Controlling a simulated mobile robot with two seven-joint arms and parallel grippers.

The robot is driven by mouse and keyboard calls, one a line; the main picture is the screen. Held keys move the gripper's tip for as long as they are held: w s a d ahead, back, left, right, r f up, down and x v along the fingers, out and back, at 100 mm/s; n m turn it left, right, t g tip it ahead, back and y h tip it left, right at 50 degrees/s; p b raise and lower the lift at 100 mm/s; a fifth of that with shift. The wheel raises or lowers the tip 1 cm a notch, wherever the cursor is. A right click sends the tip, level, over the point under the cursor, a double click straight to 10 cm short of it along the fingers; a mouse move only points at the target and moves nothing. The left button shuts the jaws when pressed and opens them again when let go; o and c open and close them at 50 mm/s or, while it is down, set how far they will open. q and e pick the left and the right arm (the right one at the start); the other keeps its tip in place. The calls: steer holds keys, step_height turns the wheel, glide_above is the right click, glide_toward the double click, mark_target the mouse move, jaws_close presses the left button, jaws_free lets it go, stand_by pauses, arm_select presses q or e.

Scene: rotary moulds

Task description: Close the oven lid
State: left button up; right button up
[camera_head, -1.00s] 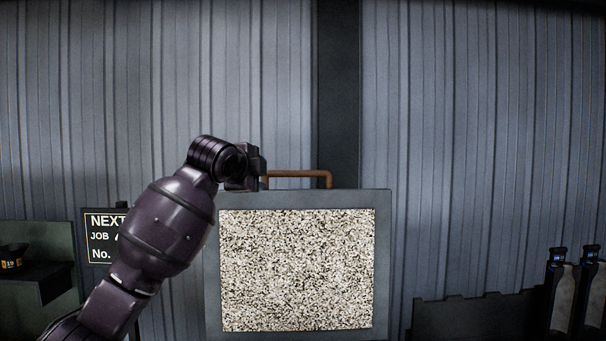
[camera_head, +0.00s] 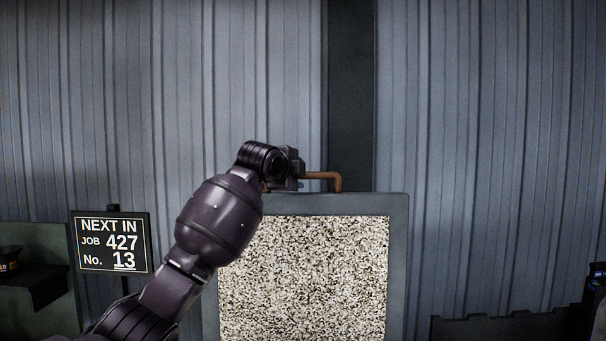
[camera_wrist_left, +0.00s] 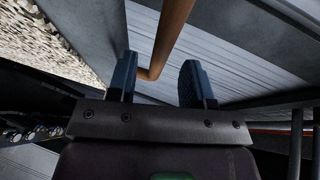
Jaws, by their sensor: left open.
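The oven lid (camera_head: 398,250) stands raised in front of me, a grey frame around a speckled pale panel (camera_head: 310,280). A copper-coloured bar handle (camera_head: 325,175) runs along its top edge; its left part is hidden behind my left gripper. My left gripper (camera_head: 298,172) is at the lid's top, at the handle's left part. In the left wrist view, its blue fingers (camera_wrist_left: 158,78) are open, with the handle (camera_wrist_left: 170,35) running between them, its bent end near the left finger. I cannot tell whether they touch. My right gripper is not in view.
A sign (camera_head: 110,242) reading "NEXT IN JOB 427 No. 13" stands left of the lid. A dark shelf (camera_head: 35,285) is at the far left. A low dark panel (camera_head: 500,327) is at the lower right. A corrugated wall (camera_head: 460,110) closes the back.

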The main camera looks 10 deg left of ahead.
arm_select(q)
steer(key=shift+p+x, duration=0.6)
steer(key=shift+x, duration=1.7)
jaws_close()
